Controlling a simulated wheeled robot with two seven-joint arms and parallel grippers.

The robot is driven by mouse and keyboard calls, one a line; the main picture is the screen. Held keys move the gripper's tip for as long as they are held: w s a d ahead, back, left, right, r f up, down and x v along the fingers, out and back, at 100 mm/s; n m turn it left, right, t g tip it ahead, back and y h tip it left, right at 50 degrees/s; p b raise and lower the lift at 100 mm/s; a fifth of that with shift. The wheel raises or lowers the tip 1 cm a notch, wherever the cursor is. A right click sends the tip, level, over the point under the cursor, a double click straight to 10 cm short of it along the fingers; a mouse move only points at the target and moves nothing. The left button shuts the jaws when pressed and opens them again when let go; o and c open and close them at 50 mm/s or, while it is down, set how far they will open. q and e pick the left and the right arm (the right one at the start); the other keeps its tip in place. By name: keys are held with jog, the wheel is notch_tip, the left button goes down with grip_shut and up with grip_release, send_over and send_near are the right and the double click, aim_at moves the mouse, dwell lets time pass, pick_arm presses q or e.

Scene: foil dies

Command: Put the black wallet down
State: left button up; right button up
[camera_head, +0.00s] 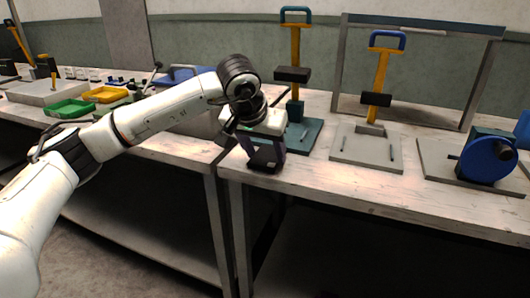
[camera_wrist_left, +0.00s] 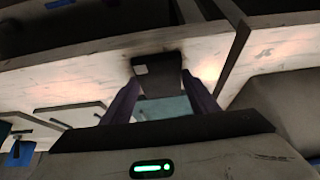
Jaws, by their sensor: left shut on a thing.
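My left gripper (camera_head: 265,156) points down over the front left corner of the right-hand workbench (camera_head: 330,190). It is shut on the black wallet (camera_head: 264,160), a small dark flat thing low between the fingers. In the left wrist view the wallet (camera_wrist_left: 158,66) shows between the tips of the two purplish fingers of the left gripper (camera_wrist_left: 160,88), with a small light patch on it. The wallet is at or close to the bench top; I cannot tell whether it touches. My right gripper is in neither view.
A teal-based press (camera_head: 305,135) stands just behind the gripper. A grey-based press (camera_head: 367,148) and a blue-wheeled device (camera_head: 487,160) stand further right. Green (camera_head: 68,109) and yellow (camera_head: 105,94) trays lie on the left bench. The bench front between the presses and edge is clear.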

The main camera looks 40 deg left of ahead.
pick_arm(q)
jog(key=shift+f, duration=0.15)
jog(key=o, duration=1.2)
jog(key=shift+c, duration=0.2)
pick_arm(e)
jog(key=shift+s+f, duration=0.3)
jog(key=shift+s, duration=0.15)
